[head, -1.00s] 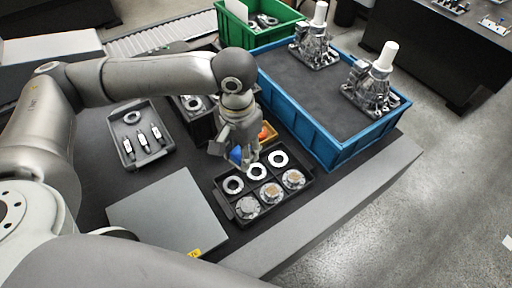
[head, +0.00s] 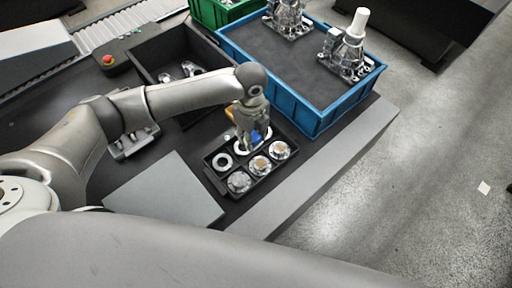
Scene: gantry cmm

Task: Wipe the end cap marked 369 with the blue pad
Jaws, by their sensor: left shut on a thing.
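A black compartment tray (head: 214,180) holds round metal parts in two rows. The near row has three end caps: left (head: 239,182), middle (head: 260,165) and right (head: 279,150); the middle and right ones show a brownish centre. Any marking such as 369 is too small to read. The far row shows a white ring (head: 222,160) at left; the rest of that row is partly hidden by my left gripper (head: 254,138). That gripper points down, shut on the blue pad (head: 257,135), over the far row. I cannot tell whether the pad touches anything. My right gripper is out of view.
A blue crate (head: 318,118) with upright metal assemblies stands behind and right of the tray. A flat grey plate (head: 165,190) lies left of it. A black bin (head: 150,62) and a green crate (head: 208,14) are behind. The table's front edge strip (head: 330,170) is clear.

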